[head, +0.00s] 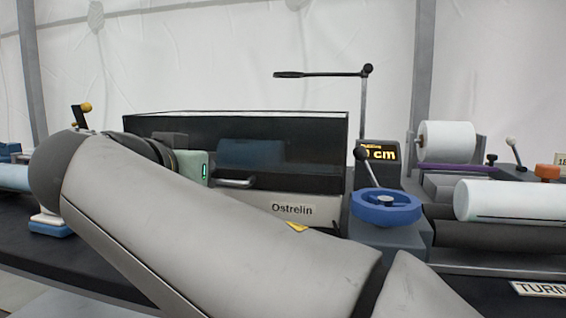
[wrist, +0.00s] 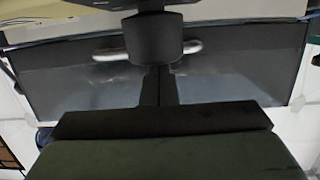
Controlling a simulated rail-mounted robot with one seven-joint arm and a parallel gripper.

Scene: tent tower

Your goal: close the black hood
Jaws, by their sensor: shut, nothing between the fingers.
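The black hood (head: 300,150) is a dark, see-through box cover with a pale top edge, on the machine labelled Ostrelin (head: 315,212). Its front panel looks upright, with its lower edge close to the label plate. I cannot tell whether a small gap is left there. A silver bar handle (head: 236,183) is low on the front, and the handle also shows in the wrist view (wrist: 190,47). My gripper (wrist: 157,38) is shut and empty, its fingers overlapping the middle of the handle. Contact cannot be told. In the head view my arm hides the fingers and the hood's lower left.
Right of the hood are a blue handwheel (head: 386,202), a small display (head: 381,160) and a tall post with a black crank handle (head: 322,74). White rolls (head: 510,198) lie farther right. A blue and white block (head: 50,225) is at the left.

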